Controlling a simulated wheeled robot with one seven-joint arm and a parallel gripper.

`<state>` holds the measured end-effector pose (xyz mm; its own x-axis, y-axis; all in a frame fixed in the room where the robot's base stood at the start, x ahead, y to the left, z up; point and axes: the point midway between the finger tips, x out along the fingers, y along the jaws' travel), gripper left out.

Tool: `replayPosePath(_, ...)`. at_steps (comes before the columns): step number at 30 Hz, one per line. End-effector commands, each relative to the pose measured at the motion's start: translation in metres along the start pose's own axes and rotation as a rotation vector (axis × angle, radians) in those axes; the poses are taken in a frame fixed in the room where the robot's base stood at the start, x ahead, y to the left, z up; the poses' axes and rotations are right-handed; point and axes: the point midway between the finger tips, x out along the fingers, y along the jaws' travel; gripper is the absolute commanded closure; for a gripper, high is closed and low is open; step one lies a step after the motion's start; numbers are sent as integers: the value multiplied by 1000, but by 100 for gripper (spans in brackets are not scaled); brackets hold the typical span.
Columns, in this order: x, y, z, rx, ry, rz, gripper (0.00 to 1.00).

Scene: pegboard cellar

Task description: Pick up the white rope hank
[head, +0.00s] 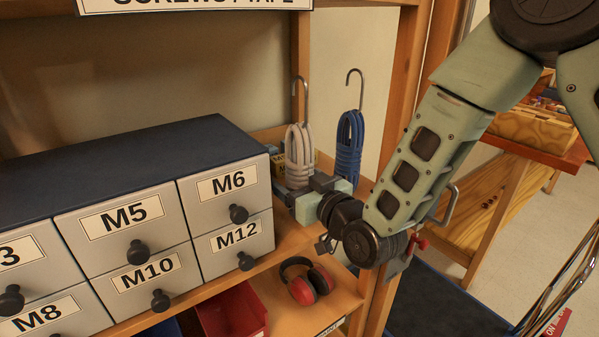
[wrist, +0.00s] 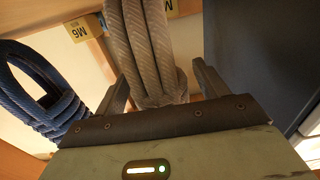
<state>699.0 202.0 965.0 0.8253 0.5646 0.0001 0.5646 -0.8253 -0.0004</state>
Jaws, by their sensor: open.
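The white rope hank (head: 298,157) hangs from a metal hook on the shelf, just right of the drawer cabinet. My gripper (head: 307,185) is at the hank's lower part and hides some of it in the head view. In the wrist view the white rope hank (wrist: 147,50) runs down between the two fingers of my gripper (wrist: 160,85). The fingers stand open, one to each side, with a gap on the left side. The right finger is close to the rope; I cannot tell whether it touches.
A blue rope hank (head: 349,146) hangs just right of the white one and shows at left in the wrist view (wrist: 42,88). The drawer cabinet (head: 110,165) stands close on the left. Red ear defenders (head: 307,283) and a red bin (head: 233,312) sit below.

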Motion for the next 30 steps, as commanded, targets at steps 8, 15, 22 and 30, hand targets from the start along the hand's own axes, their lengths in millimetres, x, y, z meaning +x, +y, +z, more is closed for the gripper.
replayPosePath(8,1,0,0,0,0,-1,47)
replayPosePath(15,1,0,0,0,2,-1,83)
replayPosePath(22,1,0,-2,0,2,0,83)
replayPosePath(30,11,3,-17,-1,3,0,83)
